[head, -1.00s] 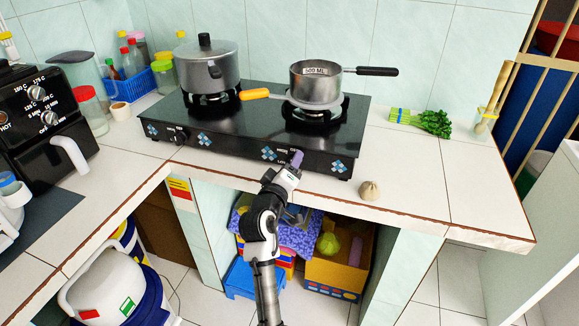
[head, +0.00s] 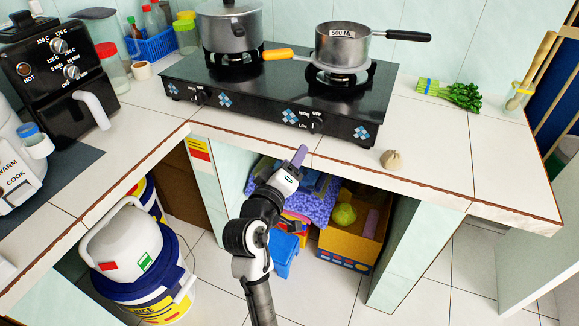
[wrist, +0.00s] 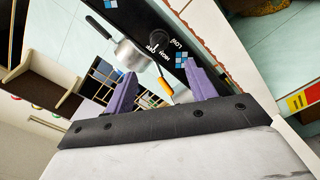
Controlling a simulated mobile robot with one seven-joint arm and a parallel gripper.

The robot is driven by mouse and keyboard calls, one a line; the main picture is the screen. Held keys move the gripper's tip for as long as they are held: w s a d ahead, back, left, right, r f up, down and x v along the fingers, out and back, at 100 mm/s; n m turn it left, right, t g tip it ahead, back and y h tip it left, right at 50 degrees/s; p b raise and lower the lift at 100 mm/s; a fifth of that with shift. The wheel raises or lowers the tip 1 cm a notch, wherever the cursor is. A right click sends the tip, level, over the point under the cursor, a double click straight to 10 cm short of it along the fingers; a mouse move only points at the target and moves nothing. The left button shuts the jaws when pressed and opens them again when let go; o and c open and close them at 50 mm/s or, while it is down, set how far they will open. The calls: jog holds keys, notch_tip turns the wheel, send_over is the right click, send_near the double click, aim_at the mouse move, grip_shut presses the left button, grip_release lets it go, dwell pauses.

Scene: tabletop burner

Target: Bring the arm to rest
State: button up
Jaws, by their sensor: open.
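My gripper (head: 299,157) is in front of the counter's front edge, below the burner's right knob (head: 316,122). It is apart from the knob. In the wrist view its two purple fingers (wrist: 162,90) stand apart with nothing between them. The black two-burner stove (head: 270,100) sits on the white tiled counter. A small steel saucepan (head: 341,50) stands on the right burner, and a lidded grey pot (head: 230,32) stands on the left burner. The saucepan also shows in the wrist view (wrist: 130,55).
A garlic bulb (head: 392,160) and a bunch of greens (head: 450,93) lie on the counter. A black air fryer (head: 65,85) stands at left. Below the counter are a cardboard box (head: 345,249) and a blue stool (head: 284,250). Floor is free at lower right.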

jog(key=shift+s+a, duration=0.15)
jog(key=shift+s, duration=0.35)
